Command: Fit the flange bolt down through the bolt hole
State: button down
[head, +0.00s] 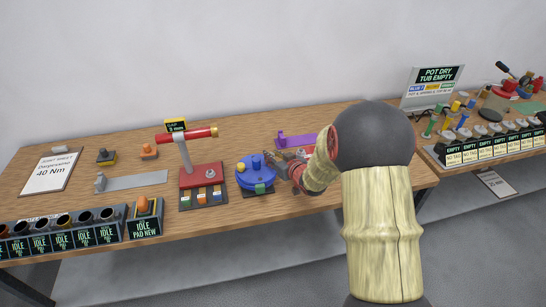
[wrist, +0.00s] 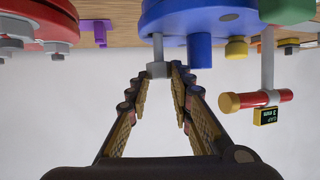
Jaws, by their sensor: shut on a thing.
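The flange bolt (wrist: 157,48) is grey, with a wide head and a thinner shank. My gripper (wrist: 158,74) is shut on its head in the wrist view, which looks upside down. The shank points toward the blue flange (wrist: 195,18) and meets its edge in the picture; I cannot tell whether it is in a hole. In the head view the blue round flange (head: 252,180) sits on the bench, with my gripper (head: 284,161) just right of and behind it. The bolt hole is not clearly visible.
Left of the flange stands a red block (head: 202,178) with an upright grey post and red bar (head: 190,136). A purple bracket (head: 296,140) lies behind my gripper. A row of black bins (head: 62,232) lines the bench's front left. A second bench is at right.

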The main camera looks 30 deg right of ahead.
jog(key=shift+s+f, duration=0.1)
jog(key=shift+f, duration=0.05)
jog(key=shift+a+r+p, duration=0.1)
jog(key=shift+r+p, duration=0.4)
jog(key=shift+r, duration=0.1)
dwell(0.5)
jog(key=shift+f+b, duration=0.45)
jog(key=shift+f, duration=0.35)
dwell(0.9)
jog(key=shift+r, duration=0.15)
jog(key=shift+r+p, duration=0.65)
jog(key=shift+r, duration=0.05)
dwell(0.6)
jog(key=shift+f+b, duration=0.55)
jog(key=shift+f, duration=0.1)
dwell(0.6)
